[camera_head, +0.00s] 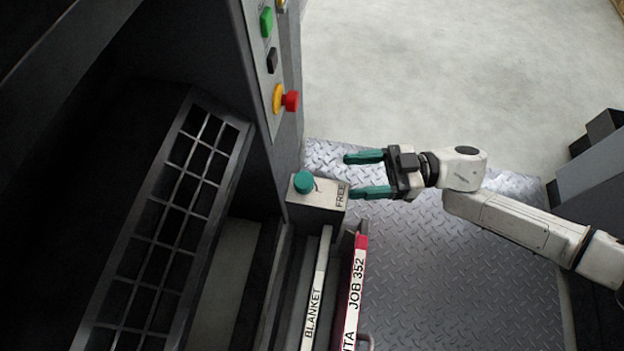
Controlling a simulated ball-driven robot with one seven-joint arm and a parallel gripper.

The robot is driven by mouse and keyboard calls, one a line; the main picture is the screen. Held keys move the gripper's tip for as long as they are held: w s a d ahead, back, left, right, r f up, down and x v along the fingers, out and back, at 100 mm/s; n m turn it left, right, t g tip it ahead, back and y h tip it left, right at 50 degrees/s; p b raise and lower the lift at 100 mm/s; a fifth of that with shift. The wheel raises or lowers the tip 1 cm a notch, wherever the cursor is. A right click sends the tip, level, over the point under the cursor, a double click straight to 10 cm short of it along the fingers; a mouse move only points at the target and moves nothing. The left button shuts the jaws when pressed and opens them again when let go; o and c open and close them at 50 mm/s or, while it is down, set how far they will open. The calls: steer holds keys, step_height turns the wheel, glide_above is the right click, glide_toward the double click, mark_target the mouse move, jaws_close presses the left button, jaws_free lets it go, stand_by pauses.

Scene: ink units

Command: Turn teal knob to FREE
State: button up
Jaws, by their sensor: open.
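The teal knob (304,182) sits on top of a small light box (318,203) on the side of the dark machine. The word FREE shows on the box's right part, and a small dark mark lies just right of the knob. My gripper (357,174) has teal fingers, is open and empty, and points left. It is to the right of the knob, apart from it. Its lower finger is close to the box's right edge in the picture; I cannot tell the height between them.
A panel above holds a red button (291,101) with a yellow collar, a black button (272,60) and a green button (267,22). Below the box stand the BLANKET bar (315,300) and the red-edged JOB 352 bar (355,290). Bare treadplate (450,270) lies under my arm.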

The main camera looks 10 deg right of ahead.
mark_target(312, 182)
steer(key=a+b, duration=0.1)
steer(key=a, duration=0.5)
steer(key=w+a+b, duration=0.1)
steer(key=a, duration=0.2)
steer(key=shift+a+b, duration=0.2)
steer(key=shift+b, duration=0.1)
steer(key=shift+c, duration=0.5)
steer(key=c, duration=1)
steer(key=t+p, duration=0.1)
steer(key=m+t+p, duration=0.1)
steer(key=p, duration=0.1)
steer(key=shift+s+r+p, duration=0.1)
steer(key=shift+r+p, duration=0.2)
steer(key=shift+r, duration=0.05)
steer(key=m+t+h+p, duration=0.1)
steer(key=m+t+p, duration=0.1)
steer(key=p, duration=0.1)
steer(key=shift+s+t, duration=0.1)
steer(key=shift+t, duration=0.2)
steer(key=shift+s+f+m+t+h+p, duration=0.1)
steer(key=shift+f+m+t+h+p, duration=0.2)
steer(key=shift+m+t+h+p, duration=0.65)
steer(key=shift+t+y, duration=0.25)
steer(key=shift+y, duration=0.1)
steer(key=shift+f, duration=0.1)
